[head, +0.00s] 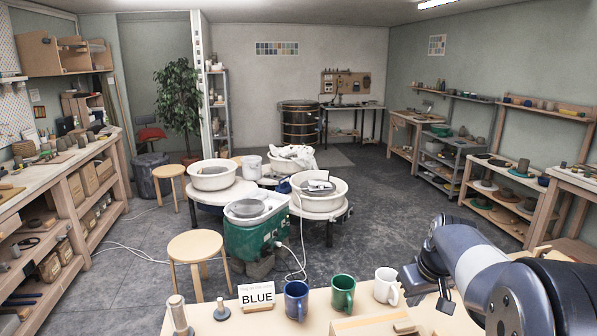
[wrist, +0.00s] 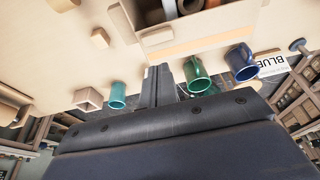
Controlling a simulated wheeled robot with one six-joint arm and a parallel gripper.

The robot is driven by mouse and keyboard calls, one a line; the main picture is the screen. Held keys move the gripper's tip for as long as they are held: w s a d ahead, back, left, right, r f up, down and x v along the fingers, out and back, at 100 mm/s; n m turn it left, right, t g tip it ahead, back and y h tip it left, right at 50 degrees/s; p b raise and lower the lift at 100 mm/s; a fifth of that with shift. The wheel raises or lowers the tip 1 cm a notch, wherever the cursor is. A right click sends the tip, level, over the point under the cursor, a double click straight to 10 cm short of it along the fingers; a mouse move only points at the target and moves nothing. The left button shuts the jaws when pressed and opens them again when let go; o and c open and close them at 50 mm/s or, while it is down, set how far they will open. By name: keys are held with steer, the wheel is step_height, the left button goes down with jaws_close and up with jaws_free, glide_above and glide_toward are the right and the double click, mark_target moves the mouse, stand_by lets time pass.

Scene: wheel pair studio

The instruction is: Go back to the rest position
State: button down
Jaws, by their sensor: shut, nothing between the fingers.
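My gripper (wrist: 158,72) shows in the wrist view with its two dark fingers together and nothing between them. It is over the table, with a green mug (wrist: 197,75) and a blue mug (wrist: 241,63) to its right and a teal mug (wrist: 115,97) to its left. The fingers appear apart from the mugs. In the head view my arm reaches in from the lower right, and its fingers cannot be made out there. The blue mug (head: 296,299), green mug (head: 342,292) and a white mug (head: 386,286) stand upright in a row.
A wooden box (wrist: 205,22) lies close to my fingers in the wrist view. Beyond the table are a stool (head: 195,246), pottery wheels (head: 257,222) and open floor.

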steer(key=s+a+v, duration=0.1)
steer(key=v, duration=0.8)
glide_above(405, 324)
steer(key=s, duration=0.1)
step_height(405, 324, down, 9)
step_height(405, 324, down, 6)
steer(key=b, duration=0.4)
steer(key=shift+f, duration=0.15)
steer(key=shift+r+p, duration=0.45)
steer(key=shift+r, duration=0.15)
steer(key=r+g+p, duration=0.1)
steer(key=p, duration=0.1)
steer(key=shift+w+r+p, duration=0.15)
steer(key=shift+w+p, duration=0.2)
steer(key=shift+p, duration=0.05)
steer(key=r, duration=0.2)
steer(key=r+b, duration=0.1)
steer(key=r, duration=0.1)
steer(key=shift+w+r, duration=0.1)
steer(key=shift+w, duration=0.15)
steer(key=b+v, duration=0.2)
steer(key=v, duration=0.6)
steer(key=shift+s+t, duration=0.2)
steer(key=shift+t, duration=0.1)
